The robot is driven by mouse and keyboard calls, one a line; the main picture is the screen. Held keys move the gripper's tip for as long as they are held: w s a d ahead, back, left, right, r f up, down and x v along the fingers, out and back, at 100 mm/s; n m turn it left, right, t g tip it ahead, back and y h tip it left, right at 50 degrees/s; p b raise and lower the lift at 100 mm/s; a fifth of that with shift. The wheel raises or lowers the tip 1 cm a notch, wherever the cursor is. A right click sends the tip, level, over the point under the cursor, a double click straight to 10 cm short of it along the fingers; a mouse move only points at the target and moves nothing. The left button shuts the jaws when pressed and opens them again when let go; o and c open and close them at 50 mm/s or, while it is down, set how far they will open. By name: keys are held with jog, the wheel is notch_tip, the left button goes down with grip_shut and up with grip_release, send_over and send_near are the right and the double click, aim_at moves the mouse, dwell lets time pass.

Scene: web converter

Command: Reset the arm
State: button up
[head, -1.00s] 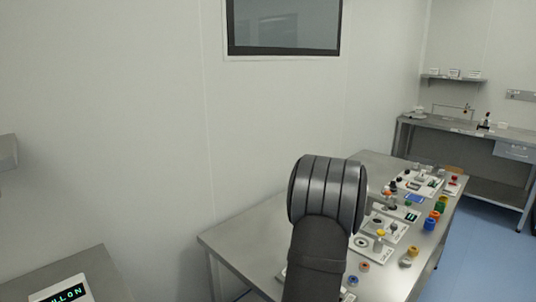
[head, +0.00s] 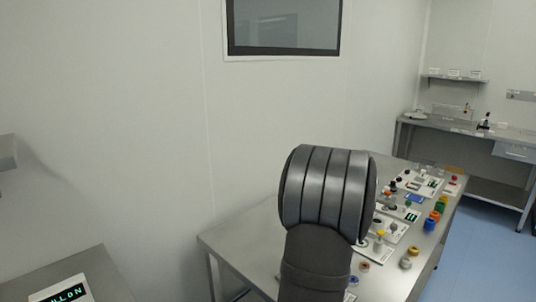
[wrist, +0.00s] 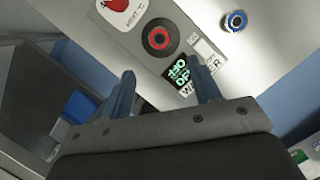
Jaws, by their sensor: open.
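My gripper (wrist: 160,85) shows in the wrist view with its two blue-grey fingers spread apart. It is open and nothing is between the fingers. Beyond the fingertips is a pale panel (wrist: 212,35) with a red-centred black round part (wrist: 159,40), a red item at the top and a small dark display with green characters (wrist: 178,72). In the head view my own dark arm joint stands in front of the steel table (head: 235,240) and hides part of it; the gripper itself is not visible there.
Several small devices and coloured round parts (head: 430,222) lie along the right side of the steel table. A box with a lit display (head: 62,294) sits on another table at lower left. A second bench (head: 465,130) stands at the back right. Blue floor lies open at right.

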jog(key=x, duration=0.9)
jog(key=shift+f, duration=0.25)
jog(key=shift+w, duration=0.2)
notch_tip(320, 180, up, 4)
jog(key=shift+f, duration=0.1)
jog(key=s+d+r, duration=0.7)
jog(key=s+d, duration=0.1)
jog(key=shift+n, duration=0.4)
jog(key=w+d+f, duration=0.1)
jog(key=w+f, duration=0.1)
jog(key=w, duration=0.4)
jog(key=w+d+f, duration=0.1)
jog(key=w+f, duration=0.1)
jog(key=w, duration=0.3)
jog(key=w+d+f, duration=0.2)
jog(key=w+f, duration=0.1)
jog(key=w, duration=0.3)
jog(key=shift+w, duration=0.35)
jog(key=shift+w+f, duration=0.2)
jog(key=shift+w, duration=0.05)
jog(key=shift+f, duration=0.6)
